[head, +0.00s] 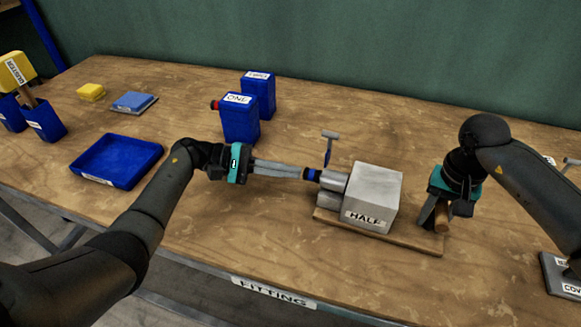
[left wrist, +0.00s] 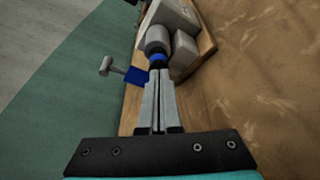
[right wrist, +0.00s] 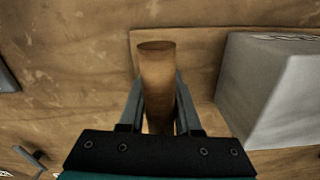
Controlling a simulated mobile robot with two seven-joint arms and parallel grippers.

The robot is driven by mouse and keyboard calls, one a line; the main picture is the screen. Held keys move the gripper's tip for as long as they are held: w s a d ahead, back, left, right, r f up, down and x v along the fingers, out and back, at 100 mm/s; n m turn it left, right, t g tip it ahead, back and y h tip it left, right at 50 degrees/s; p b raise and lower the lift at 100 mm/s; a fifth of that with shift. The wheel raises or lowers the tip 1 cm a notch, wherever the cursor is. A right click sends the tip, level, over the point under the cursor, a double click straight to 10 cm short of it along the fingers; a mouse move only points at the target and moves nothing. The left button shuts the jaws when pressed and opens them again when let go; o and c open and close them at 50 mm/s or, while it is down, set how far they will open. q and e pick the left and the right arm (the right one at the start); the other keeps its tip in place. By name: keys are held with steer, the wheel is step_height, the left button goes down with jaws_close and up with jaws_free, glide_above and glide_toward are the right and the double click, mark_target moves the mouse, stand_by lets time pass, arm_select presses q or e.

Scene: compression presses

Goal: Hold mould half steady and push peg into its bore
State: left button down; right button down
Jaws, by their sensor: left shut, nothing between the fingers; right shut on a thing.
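The mould half (head: 372,195) is a grey block labelled HALF on a wooden board (head: 330,220), with a grey cylinder on its left side. A peg with a dark blue end (head: 312,175) sticks out leftward from that cylinder; how deep it sits is hidden. My left gripper (head: 301,172) is shut and empty, its tips at the blue end; in the left wrist view (left wrist: 158,76) they look in contact with it. My right gripper (head: 435,222) is shut on an upright wooden post (right wrist: 157,70) at the board's right end, beside the block.
A small grey T-handle (head: 330,136) with a blue part stands just behind the cylinder. Blue boxes (head: 240,120) stand behind my left gripper, and a blue tray (head: 117,160) lies left. A grey plate (head: 562,275) lies at the right edge. The front middle table is clear.

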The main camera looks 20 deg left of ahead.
arm_select(q)
steer(key=shift+d, duration=0.3)
stand_by(0.5)
steer(key=shift+a, duration=1.75)
steer(key=v, duration=1.1)
steer(key=shift+a, duration=0.1)
arm_select(e)
steer(key=c, duration=0.5)
jaws_free()
